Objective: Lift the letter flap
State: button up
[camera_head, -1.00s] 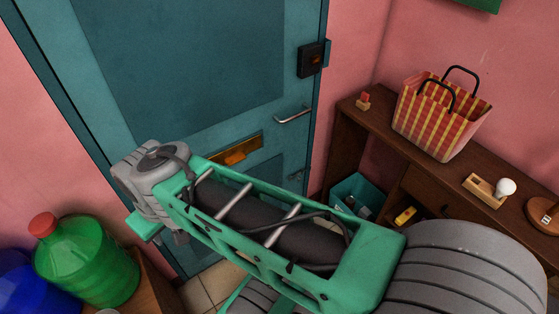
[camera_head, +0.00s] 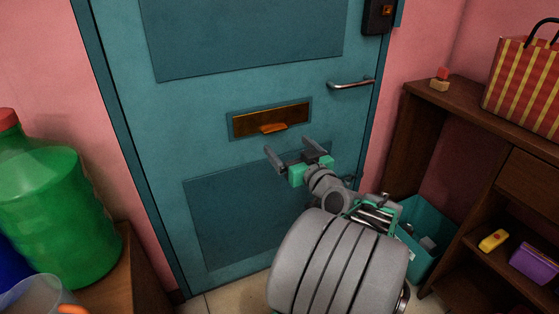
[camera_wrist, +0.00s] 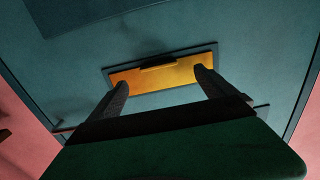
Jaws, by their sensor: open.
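The letter flap (camera_head: 271,119) is a brass plate in a dark frame on the teal door (camera_head: 240,90). An orange tab (camera_head: 274,128) sticks out at its lower edge. The flap looks shut. My gripper (camera_head: 294,152) is open and empty, just below the flap and in front of the door, apart from the tab as far as I can tell. In the wrist view the yellow flap (camera_wrist: 130,78) lies ahead, beyond the two spread fingers (camera_wrist: 163,90). A dark strip shows at the flap's edge there.
A metal door handle (camera_head: 351,84) and a dark lock box (camera_head: 379,15) are at the door's right. A wooden shelf (camera_head: 440,105) with a striped bag (camera_head: 525,85) stands right. A green bottle (camera_head: 55,215) stands left. A teal bin (camera_head: 427,235) is on the floor.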

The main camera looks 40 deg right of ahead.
aim_at(276, 130)
jog(key=x, duration=0.4)
jog(key=b+x, duration=0.1)
jog(key=x, duration=0.2)
jog(key=shift+w+d+r, duration=0.15)
jog(key=shift+w+d, duration=0.15)
jog(key=shift+c, duration=0.5)
grip_shut()
jog(key=shift+a+r+p, duration=0.1)
jog(key=shift+r+p, duration=0.05)
jog(key=shift+p, duration=0.15)
